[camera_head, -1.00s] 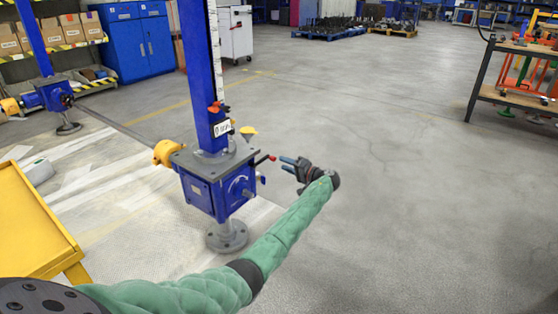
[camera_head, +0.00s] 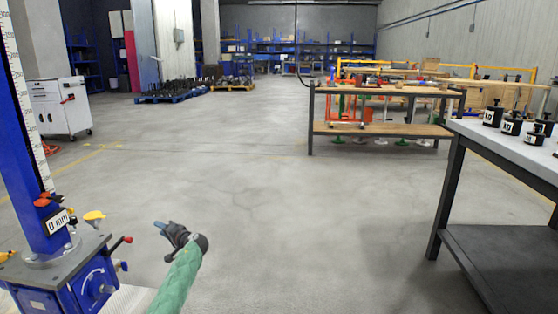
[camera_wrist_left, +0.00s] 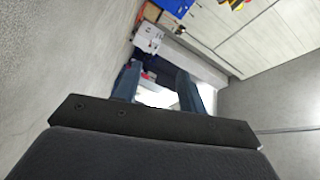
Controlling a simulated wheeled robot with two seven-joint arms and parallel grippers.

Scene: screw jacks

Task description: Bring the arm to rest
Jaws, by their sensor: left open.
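My left arm, in a green sleeve (camera_head: 178,283), comes in from the bottom of the head view. Its gripper (camera_head: 160,228) is raised over the floor, just right of the screw jack (camera_head: 75,270) and apart from its red-knobbed crank handle. In the left wrist view the two fingers (camera_wrist_left: 157,90) stand apart with nothing between them. The jack has a blue column, a scale and a label reading 0 mm. Its lower part is cut off in the head view. My right gripper is not in view.
A grey-topped table (camera_head: 520,140) with black weights stands at the right. A wooden-topped workbench (camera_head: 385,130) is behind it. A white cabinet (camera_head: 60,108) is at the left, and pallets (camera_head: 185,97) lie farther back. The middle floor is clear.

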